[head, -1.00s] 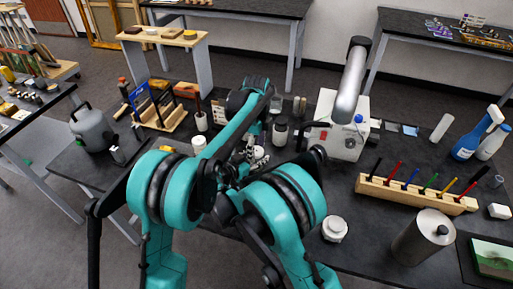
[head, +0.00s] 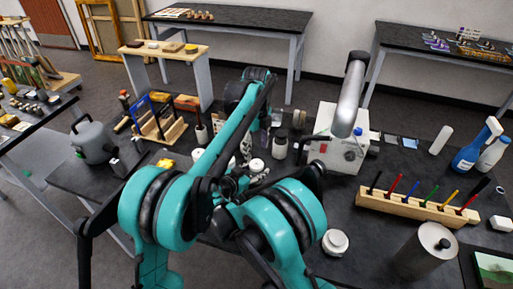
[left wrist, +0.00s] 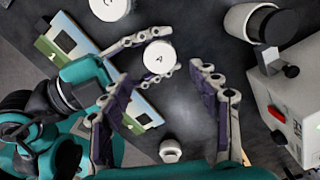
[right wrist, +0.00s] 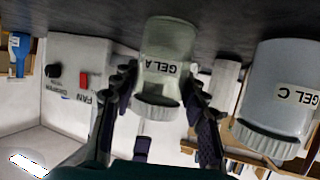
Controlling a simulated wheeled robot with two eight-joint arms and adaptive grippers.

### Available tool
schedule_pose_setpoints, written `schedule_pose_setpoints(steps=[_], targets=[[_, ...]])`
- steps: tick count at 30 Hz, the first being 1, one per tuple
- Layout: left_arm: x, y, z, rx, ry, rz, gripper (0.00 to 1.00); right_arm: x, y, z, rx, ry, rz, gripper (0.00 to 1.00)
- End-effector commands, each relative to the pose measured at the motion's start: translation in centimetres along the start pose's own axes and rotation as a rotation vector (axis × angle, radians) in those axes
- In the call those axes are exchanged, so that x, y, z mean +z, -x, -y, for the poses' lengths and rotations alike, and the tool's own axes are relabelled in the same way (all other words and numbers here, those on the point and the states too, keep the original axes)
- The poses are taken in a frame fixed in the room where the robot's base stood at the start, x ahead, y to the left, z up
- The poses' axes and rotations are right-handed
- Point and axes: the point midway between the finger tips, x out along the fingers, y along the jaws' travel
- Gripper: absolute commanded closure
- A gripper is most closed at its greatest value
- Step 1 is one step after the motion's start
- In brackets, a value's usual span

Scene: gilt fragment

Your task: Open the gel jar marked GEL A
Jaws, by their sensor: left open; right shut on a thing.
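The GEL A jar (right wrist: 168,48) is pale and translucent, with its ribbed lid on. It appears inverted in the right wrist view, its base at the dark tabletop. My right gripper (right wrist: 160,82) is shut on it, one finger on each side. The white lid marked A (left wrist: 158,56) shows from above in the left wrist view. My left gripper (left wrist: 161,80) is open above the jar, its fingers spread on either side of the lid, apart from it. In the head view my arms hide most of the grippers and jar.
A GEL C jar (right wrist: 275,100) stands close beside GEL A. A white fan box (head: 337,138) with a metal duct stands nearby, and a black-lidded jar (left wrist: 262,22) is beside it. A wooden pen rack (head: 415,206) and small white jar (head: 335,242) lie to the right.

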Motion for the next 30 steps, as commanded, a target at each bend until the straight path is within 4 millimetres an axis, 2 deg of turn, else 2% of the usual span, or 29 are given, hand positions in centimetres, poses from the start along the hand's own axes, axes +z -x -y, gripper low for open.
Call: schedule_pose_setpoints(steps=[6,12,23,29,30], targets=[[0.0,-3.6,0.0,0.0,0.002,0.0,0.38,0.0,0.0,0.0,0.0,0.0,0.0,1.0],[0.0,-5.9,0.0,0.0,0.003,0.0,0.38,0.0,0.0,0.0,0.0,0.0,0.0,1.0],[0.0,-6.5,0.0,0.0,0.003,0.0,0.38,0.0,0.0,0.0,0.0,0.0,0.0,1.0],[0.0,-6.5,0.0,0.0,0.003,0.0,0.88,0.0,0.0,0.0,0.0,0.0,0.0,1.0],[0.0,-6.5,0.0,0.0,0.003,0.0,0.9,0.0,0.0,0.0,0.0,0.0,0.0,1.0]])
